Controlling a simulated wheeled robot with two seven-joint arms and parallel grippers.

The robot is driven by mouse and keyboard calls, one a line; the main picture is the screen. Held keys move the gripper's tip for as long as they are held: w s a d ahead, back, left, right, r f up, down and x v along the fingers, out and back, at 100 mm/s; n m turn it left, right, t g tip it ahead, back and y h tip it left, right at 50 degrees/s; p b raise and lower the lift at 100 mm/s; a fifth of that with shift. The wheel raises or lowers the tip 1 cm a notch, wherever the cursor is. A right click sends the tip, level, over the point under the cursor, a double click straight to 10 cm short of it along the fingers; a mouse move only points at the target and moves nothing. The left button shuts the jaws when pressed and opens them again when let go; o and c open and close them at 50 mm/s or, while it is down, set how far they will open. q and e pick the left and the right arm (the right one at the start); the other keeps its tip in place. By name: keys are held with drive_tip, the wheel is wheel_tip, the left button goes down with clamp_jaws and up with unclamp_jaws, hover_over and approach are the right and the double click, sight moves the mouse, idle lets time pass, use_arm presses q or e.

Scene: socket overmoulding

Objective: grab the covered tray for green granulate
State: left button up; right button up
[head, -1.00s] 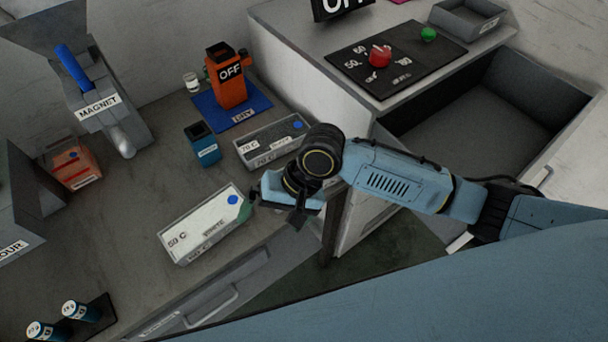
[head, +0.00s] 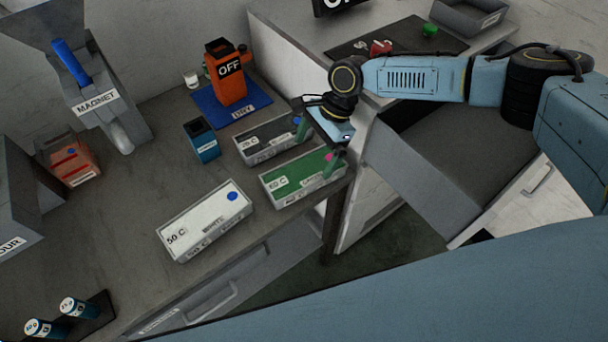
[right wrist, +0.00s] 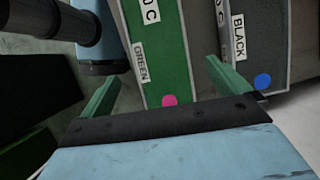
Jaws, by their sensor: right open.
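The green tray (head: 290,182), with a flat green top, stands near the table's right edge, between the white and dark trays. In the right wrist view it (right wrist: 160,45) shows a "GREEN" label and a pink dot. My right gripper (head: 316,147) is open at the green tray's right end. In the right wrist view its two green fingers (right wrist: 163,72) stand apart, one on either side of the green tray's end; whether they touch it I cannot tell. My left gripper is not in view.
The dark tray labelled BLACK (right wrist: 245,40) lies close beside the green one, near one finger. The white tray (head: 205,222) stands in front to the left. A blue cup (head: 203,142) and an orange dryer (head: 229,80) stand behind. A large open drawer (head: 410,185) is at the right.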

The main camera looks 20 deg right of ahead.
sight(304, 170)
drive_tip(key=b+x, duration=0.1)
drive_tip(key=x, duration=0.6)
drive_tip(key=shift+a+f, duration=0.15)
drive_tip(key=shift+a, duration=0.05)
drive_tip(key=shift+c, duration=0.4)
drive_tip(key=c, duration=1.2)
drive_tip(key=shift+c, duration=0.4)
